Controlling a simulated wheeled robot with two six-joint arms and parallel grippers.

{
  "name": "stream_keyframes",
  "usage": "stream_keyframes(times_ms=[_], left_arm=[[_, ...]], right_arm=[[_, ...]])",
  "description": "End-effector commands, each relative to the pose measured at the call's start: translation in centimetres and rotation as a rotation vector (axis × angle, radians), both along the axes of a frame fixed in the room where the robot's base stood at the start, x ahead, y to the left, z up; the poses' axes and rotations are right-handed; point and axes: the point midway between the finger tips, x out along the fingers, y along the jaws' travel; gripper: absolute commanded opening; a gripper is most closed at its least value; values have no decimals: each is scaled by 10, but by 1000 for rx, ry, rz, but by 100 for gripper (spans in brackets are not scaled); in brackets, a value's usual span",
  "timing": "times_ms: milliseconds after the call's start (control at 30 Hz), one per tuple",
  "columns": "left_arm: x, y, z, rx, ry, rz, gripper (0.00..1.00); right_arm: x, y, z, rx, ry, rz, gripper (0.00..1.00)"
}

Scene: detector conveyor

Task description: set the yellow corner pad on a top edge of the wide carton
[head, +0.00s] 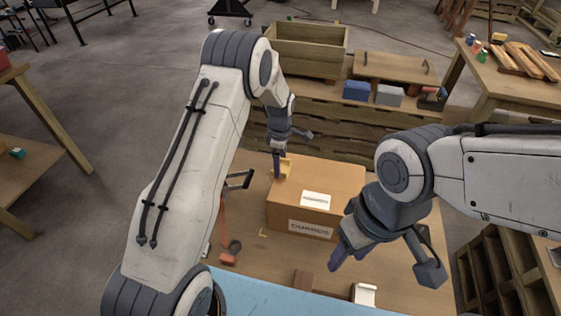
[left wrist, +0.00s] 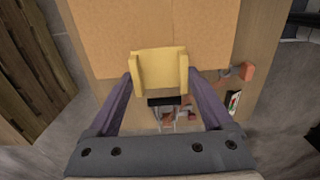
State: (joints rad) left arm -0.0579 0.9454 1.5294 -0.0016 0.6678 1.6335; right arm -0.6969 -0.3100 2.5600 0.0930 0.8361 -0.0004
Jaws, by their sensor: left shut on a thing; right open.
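The wide carton (head: 340,178) is a closed brown box with a white label on top and a printed label on its front. It stands on the wooden table. My left gripper (head: 281,168) is shut on the yellow corner pad (head: 286,166) at the carton's left top edge. In the left wrist view the pad (left wrist: 160,66) sits between my fingertips and overlaps the edge of the carton (left wrist: 165,22). I cannot tell whether the pad touches the carton. My right gripper (head: 385,268) is open and empty, in front of the carton's right side.
A tape-like red tool (head: 229,257), a brown block (head: 303,281) and a white piece (head: 364,294) lie on the table (head: 255,270) in front of the carton. Behind it, a wooden bench holds an open crate (head: 305,62), a blue box (head: 357,90) and a grey box (head: 389,95).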

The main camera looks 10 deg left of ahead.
Motion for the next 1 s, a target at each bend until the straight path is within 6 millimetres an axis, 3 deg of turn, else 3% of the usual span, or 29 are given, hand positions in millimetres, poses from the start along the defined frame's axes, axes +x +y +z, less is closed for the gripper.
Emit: stream_keyframes(times_ms=[1000], left_arm=[[0,0,-26,0,0,0,25]], right_arm=[[0,0,-16,0,0,0,50]])
